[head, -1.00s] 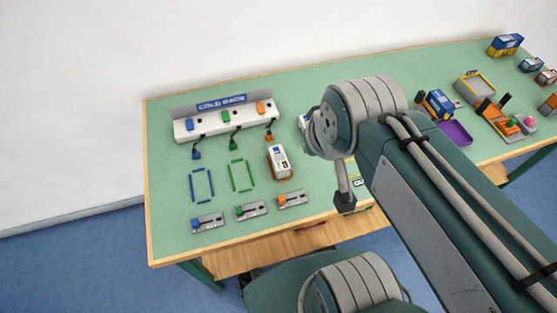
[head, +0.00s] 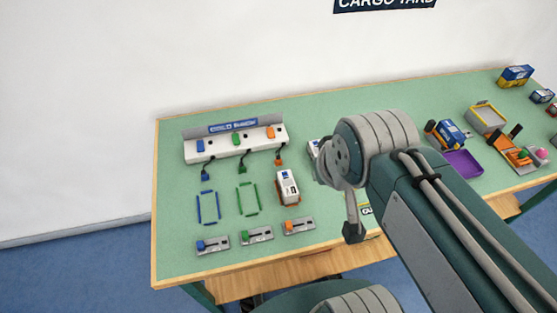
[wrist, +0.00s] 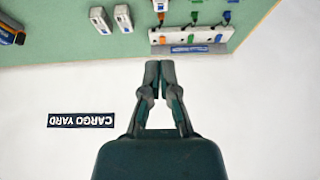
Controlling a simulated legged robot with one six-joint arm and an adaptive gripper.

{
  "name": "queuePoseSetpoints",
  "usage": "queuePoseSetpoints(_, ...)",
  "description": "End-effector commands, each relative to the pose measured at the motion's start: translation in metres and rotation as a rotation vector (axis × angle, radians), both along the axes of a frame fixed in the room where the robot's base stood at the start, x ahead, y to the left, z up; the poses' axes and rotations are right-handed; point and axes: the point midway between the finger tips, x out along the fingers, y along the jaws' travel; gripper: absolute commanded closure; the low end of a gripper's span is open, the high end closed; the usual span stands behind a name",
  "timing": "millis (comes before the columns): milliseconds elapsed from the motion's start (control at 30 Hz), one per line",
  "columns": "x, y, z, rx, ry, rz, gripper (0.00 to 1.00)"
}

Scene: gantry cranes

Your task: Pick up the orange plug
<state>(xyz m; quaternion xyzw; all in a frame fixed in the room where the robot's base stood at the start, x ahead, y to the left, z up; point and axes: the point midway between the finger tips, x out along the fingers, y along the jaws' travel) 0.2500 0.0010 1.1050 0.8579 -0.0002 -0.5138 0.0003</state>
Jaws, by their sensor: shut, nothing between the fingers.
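The orange plug (head: 279,160) hangs on a short dark cable at the front of the white cold rack (head: 217,150), at its right end. In the wrist view the scene is upside down, and the orange plug (wrist: 162,17) is small near the top, beyond the rack (wrist: 186,36). My gripper (wrist: 159,63) is shut and empty. Its fingertips appear against the white wall, just below the rack in the picture, apart from the plug. In the head view my arm covers part of the table to the right of the rack.
Green (head: 242,168) and blue (head: 205,175) plugs hang left of the orange one. A white container (head: 287,186) stands in front of it. Three lever units (head: 257,235) line the front edge. A purple tray (head: 462,162) and other cargo lie to the right.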

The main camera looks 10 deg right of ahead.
Motion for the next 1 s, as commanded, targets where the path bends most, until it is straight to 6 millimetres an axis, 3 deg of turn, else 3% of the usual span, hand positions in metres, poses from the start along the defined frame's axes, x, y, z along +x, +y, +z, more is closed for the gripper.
queuePoseSetpoints(133, 0.000, 0.000, 0.000, 0.000, 0.000, 0.000, 1.00)
queuePoseSetpoints(167, 0.000, 0.000, 0.000, 0.000, 0.000, 0.000, 0.96)
queuePoseSetpoints(300, 0.006, 0.000, 0.001, 0.000, 0.008, 0.000, 0.34)
queuePoseSetpoints(667, 0.081, -0.001, -0.008, 0.000, 0.101, 0.000, 0.34)
queuePoseSetpoints(1000, 0.159, -0.002, -0.044, -0.001, 0.191, -0.001, 0.34)
